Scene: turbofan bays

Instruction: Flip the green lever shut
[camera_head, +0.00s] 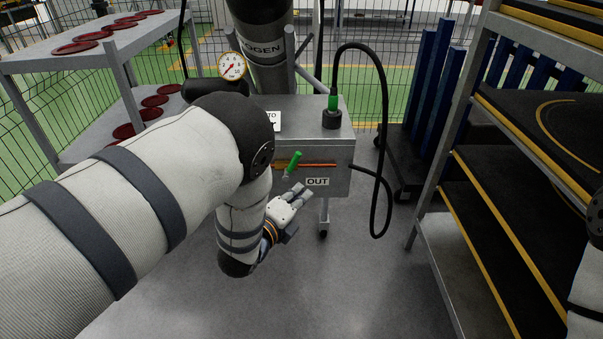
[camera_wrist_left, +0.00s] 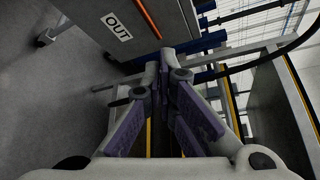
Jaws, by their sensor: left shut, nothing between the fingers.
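The green lever (camera_head: 293,160) sticks up at a tilt from the front of a grey metal box (camera_head: 325,182), beside an orange strip (camera_head: 320,165) and above an "OUT" label (camera_head: 317,182). My left gripper (camera_head: 302,192) is just below and in front of the lever, by the box's lower front edge, apart from the lever. Its fingers are shut and empty. In the left wrist view the fingers (camera_wrist_left: 168,62) point past the box, with the "OUT" label (camera_wrist_left: 117,27) and orange strip (camera_wrist_left: 148,18) at upper left. The lever does not show there. My right gripper is out of view.
A gauge (camera_head: 232,66) and a dark gas cylinder (camera_head: 270,70) stand behind the box. A black hose (camera_head: 384,110) loops on its right. A shelf rack (camera_head: 430,190) stands at right, a cart (camera_head: 70,62) with red discs at left. The floor in front is clear.

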